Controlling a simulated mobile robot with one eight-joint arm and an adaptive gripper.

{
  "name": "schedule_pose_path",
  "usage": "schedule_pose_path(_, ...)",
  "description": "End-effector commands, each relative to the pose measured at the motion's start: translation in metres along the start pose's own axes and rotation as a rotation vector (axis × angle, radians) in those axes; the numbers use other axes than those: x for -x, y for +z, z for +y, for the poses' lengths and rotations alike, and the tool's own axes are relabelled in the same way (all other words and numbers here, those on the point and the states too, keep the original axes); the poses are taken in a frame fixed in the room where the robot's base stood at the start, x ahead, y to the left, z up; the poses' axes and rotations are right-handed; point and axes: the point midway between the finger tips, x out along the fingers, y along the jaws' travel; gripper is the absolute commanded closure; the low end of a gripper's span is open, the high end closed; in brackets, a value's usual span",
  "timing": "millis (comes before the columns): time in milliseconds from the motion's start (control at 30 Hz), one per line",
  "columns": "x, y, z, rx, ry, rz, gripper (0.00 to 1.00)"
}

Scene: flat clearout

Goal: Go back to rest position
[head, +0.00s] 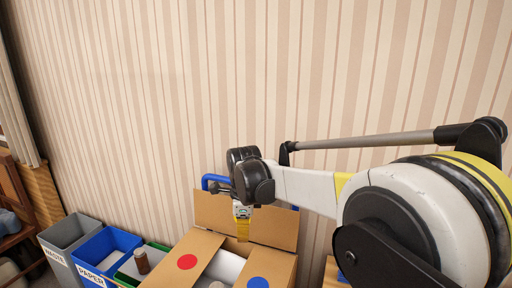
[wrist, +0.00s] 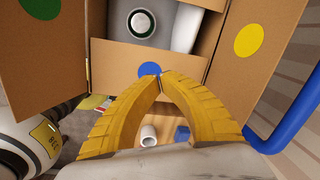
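My gripper (wrist: 156,74) has two yellow ribbed fingers. Their tips come together in the wrist view with nothing visible held between them. In the head view my gripper (head: 242,228) points down at the open cardboard box (head: 208,243), in front of its raised back flap. In the wrist view the tips are seen against the box's wall (wrist: 185,62), over a blue dot. I cannot tell whether they touch it. Inside the box are a round white item with a dark ring (wrist: 141,22) and a white cylinder (wrist: 187,27).
A grey bin (head: 68,232), a blue paper bin (head: 105,245) and a green bin (head: 157,246) stand left of the box. A brown bottle (head: 141,261) is at the green bin. A white cup (wrist: 149,135) shows below the fingers. A striped wall rises behind.

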Motion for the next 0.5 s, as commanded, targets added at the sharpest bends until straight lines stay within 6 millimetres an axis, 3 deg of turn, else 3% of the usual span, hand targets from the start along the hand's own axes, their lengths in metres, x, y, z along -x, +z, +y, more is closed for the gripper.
schedule_pose_path(33,0.018,-0.022,0.012,0.077,-0.028,-0.006,1.00)
schedule_pose_path(200,0.064,-0.084,0.056,0.404,-0.137,0.005,1.00)
schedule_pose_path(333,0.085,-0.126,0.100,0.653,-0.218,0.050,1.00)
schedule_pose_path(500,0.092,-0.173,0.164,0.975,-0.305,0.154,1.00)
